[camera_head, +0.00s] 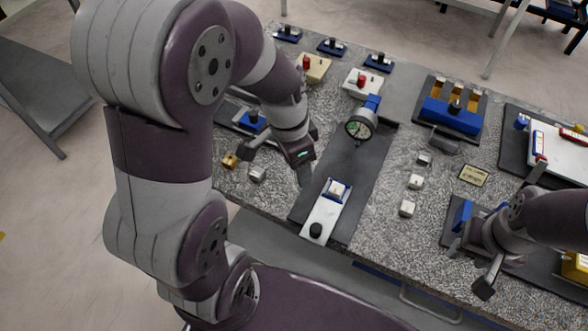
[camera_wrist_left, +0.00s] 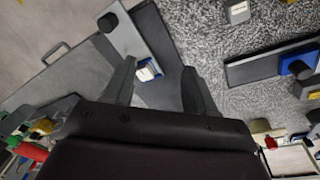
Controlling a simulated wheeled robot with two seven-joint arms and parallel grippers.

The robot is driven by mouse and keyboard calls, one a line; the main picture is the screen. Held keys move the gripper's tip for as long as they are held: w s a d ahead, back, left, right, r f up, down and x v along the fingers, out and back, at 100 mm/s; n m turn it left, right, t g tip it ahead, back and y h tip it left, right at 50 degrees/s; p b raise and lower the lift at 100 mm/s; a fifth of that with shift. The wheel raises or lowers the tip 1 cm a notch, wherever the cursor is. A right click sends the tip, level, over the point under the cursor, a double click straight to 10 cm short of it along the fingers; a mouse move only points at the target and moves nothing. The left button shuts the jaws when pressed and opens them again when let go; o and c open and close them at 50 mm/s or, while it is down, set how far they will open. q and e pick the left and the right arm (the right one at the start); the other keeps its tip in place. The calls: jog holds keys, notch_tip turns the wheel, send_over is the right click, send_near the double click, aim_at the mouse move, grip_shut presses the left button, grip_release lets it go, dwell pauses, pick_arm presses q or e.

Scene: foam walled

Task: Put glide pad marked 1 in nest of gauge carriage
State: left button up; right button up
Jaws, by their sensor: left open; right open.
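The gauge carriage (camera_head: 322,216) is a long white block with a black knob, lying on a dark track in the head view; it also shows in the left wrist view (camera_wrist_left: 128,36). Its blue nest (camera_wrist_left: 146,77) holds a small white pad (camera_wrist_left: 147,70); its mark is too small to read. Loose whitish pads (camera_head: 415,181) (camera_head: 406,208) (camera_head: 424,160) lie right of the track, marks unreadable. My left gripper (camera_head: 277,163) is open and empty, just behind and left of the nest. My right gripper (camera_head: 470,267) is open beside a blue block (camera_head: 462,215) at the right.
A dial gauge (camera_head: 359,126) stands over the track's far end. A grey block (camera_head: 257,174) and a brass block (camera_head: 230,160) lie left of the track. A blue fixture with brass parts (camera_head: 450,115) stands at the back right. A small plaque (camera_head: 473,175) lies right of the loose pads.

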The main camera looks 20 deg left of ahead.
pick_arm(q)
jog(key=shift+s+a+f+n+t+y, duration=0.2)
jog(key=shift+s+n, duration=0.4)
jog(key=shift+n, duration=0.7)
jog(key=shift+s+a+f+n+t+y, duration=0.1)
jog(key=shift+s+f+n+t+y, duration=0.15)
jog(key=shift+s+n, duration=0.7)
jog(key=shift+s+a+f+n+t+y, duration=0.15)
jog(key=shift+s+f+n+y, duration=0.1)
jog(key=shift+n, duration=1.4)
